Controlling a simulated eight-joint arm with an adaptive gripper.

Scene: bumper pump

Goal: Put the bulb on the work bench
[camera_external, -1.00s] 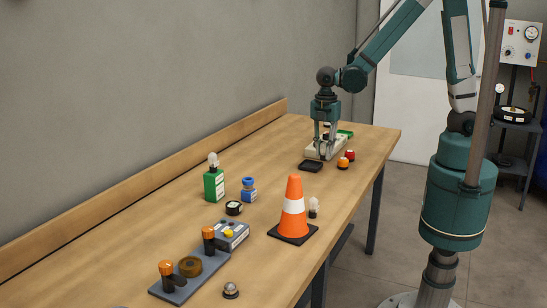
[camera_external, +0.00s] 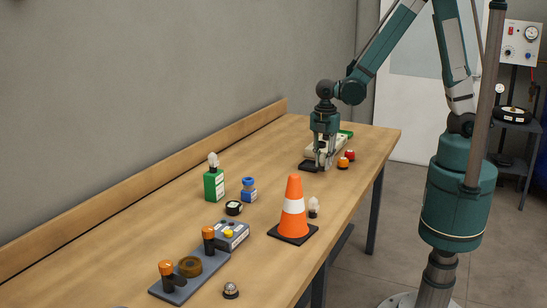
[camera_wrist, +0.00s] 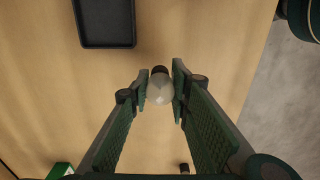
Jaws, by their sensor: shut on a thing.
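A clear bulb (camera_wrist: 160,92) with a dark base sits between the fingertips of my gripper (camera_wrist: 160,86) in the wrist view. The fingers are shut on its sides, base pointing to the top of the picture. In the outside view my gripper (camera_external: 324,163) is low over the far part of the work bench (camera_external: 150,230), next to the black tray. The held bulb cannot be made out there. I cannot tell how high it is above the bench. Other bulbs stand on a green box (camera_external: 214,186) and beside the cone (camera_external: 313,206).
The black tray (camera_wrist: 105,25) lies at the upper left in the wrist view. Orange and red buttons (camera_external: 346,158) are right of my gripper. A traffic cone (camera_external: 293,205) stands nearer the camera. Bare wood lies between the cone and tray.

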